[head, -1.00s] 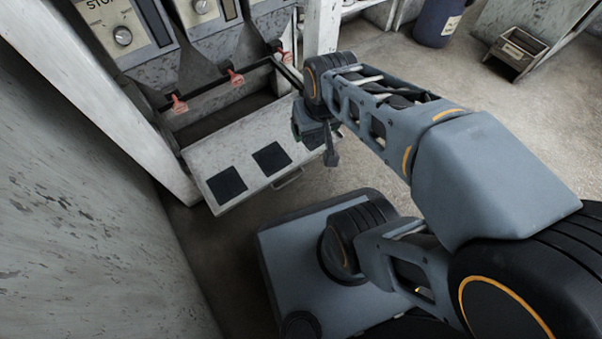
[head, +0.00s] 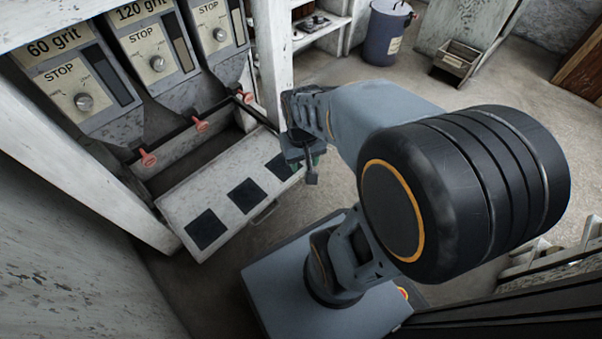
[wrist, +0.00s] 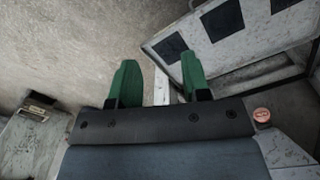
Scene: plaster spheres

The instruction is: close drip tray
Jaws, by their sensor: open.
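The drip tray (head: 225,210) is a worn white tray with several dark square pads on its top. It sticks out below the dispensers, with a dark gap (head: 190,160) behind it. A thin handle (head: 265,212) is on its front side. My gripper (head: 311,178) is at the tray's right end in the head view; I cannot tell whether it touches. In the wrist view my green fingers (wrist: 160,85) are spread apart. The tray (wrist: 196,36) is at the upper right there, and a pale bar shows between the fingers.
Dispensers with STOP labels and knobs (head: 157,63) stand above the tray, with red levers (head: 200,126) below them. A white post (head: 273,60) stands behind my gripper. A blue drum (head: 387,35) and a small bin (head: 456,58) are farther back. Floor right of the tray is open.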

